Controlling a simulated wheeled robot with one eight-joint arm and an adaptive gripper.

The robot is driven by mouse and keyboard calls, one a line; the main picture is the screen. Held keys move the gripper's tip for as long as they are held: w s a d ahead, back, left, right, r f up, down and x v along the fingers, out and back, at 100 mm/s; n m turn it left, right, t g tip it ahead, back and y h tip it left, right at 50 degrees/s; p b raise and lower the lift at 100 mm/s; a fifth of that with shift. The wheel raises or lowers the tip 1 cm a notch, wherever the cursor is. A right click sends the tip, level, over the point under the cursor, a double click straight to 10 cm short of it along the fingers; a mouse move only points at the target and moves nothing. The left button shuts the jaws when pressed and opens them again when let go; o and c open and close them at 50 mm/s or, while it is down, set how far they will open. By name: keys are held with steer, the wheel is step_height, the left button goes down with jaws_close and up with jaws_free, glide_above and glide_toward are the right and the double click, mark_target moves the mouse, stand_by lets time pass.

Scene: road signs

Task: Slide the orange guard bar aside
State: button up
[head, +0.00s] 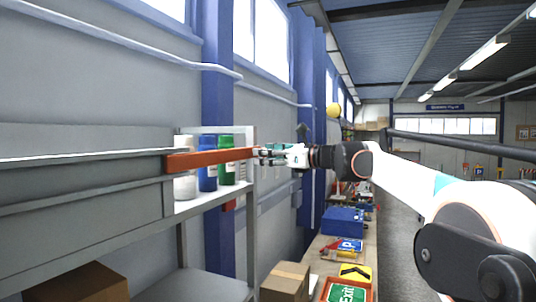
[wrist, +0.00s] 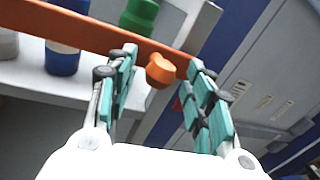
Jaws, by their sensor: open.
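The orange guard bar (head: 210,159) runs across the front of a shelf holding bottles in the head view. It crosses the upper part of the wrist view (wrist: 90,37), where an orange knob (wrist: 160,70) sticks out from it. My gripper (head: 262,154) is at the bar's right end. In the wrist view my gripper (wrist: 163,75) is open, with the knob between its teal fingers. Whether the fingers touch the knob or bar, I cannot tell.
Behind the bar stand a white bottle (head: 185,184), a blue bottle (head: 207,177) and a green bottle (head: 227,173) on the shelf (head: 205,202). A grey cabinet (head: 80,190) lies to the left. Below right, a bench holds signs (head: 348,291) and a blue toolbox (head: 343,221).

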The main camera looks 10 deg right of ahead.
steer(key=shift+c, duration=0.2)
jaws_close()
steer(key=s+a, duration=0.7)
steer(key=s, duration=0.2)
steer(key=s+a, duration=0.7)
steer(key=s, duration=0.3)
steer(key=s+a, duration=0.7)
steer(key=s, duration=0.3)
steer(key=shift+s+a+b, duration=0.15)
steer(key=shift+b, duration=0.25)
steer(key=shift+c, duration=0.2)
jaws_free()
steer(key=shift+o, duration=0.4)
steer(key=shift+s+a, duration=0.15)
steer(key=shift+s, duration=0.05)
steer(key=shift+d, duration=0.25)
